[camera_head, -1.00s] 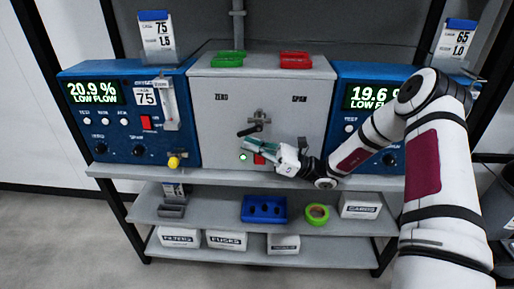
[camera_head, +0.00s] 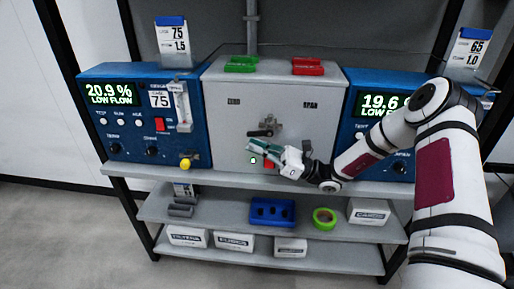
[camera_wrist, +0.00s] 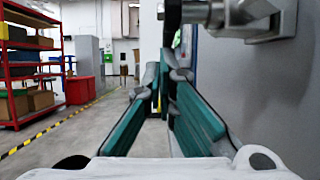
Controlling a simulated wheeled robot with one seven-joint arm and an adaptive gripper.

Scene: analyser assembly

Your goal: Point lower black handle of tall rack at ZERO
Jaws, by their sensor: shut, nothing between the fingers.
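The tall grey cabinet (camera_head: 225,130) stands mid-shelf with a ZERO label (camera_head: 233,101) at left and a SPAN label (camera_head: 310,105) at right. Its lower black handle (camera_head: 259,133) points left, roughly level, below the ZERO label's height. A metal valve fitting (camera_head: 272,125) sits behind it and shows close up at the top of the wrist view (camera_wrist: 240,14). My gripper (camera_head: 254,146) is shut and empty, with teal fingers just below the handle. I cannot tell whether they touch it. The fingers also show in the wrist view (camera_wrist: 163,85), beside the cabinet face.
Blue analysers stand at left (camera_head: 125,145) and right (camera_head: 360,150). Green (camera_head: 240,64) and red (camera_head: 307,67) trays lie on top. Lower shelves hold a blue tray (camera_head: 272,212) and boxes.

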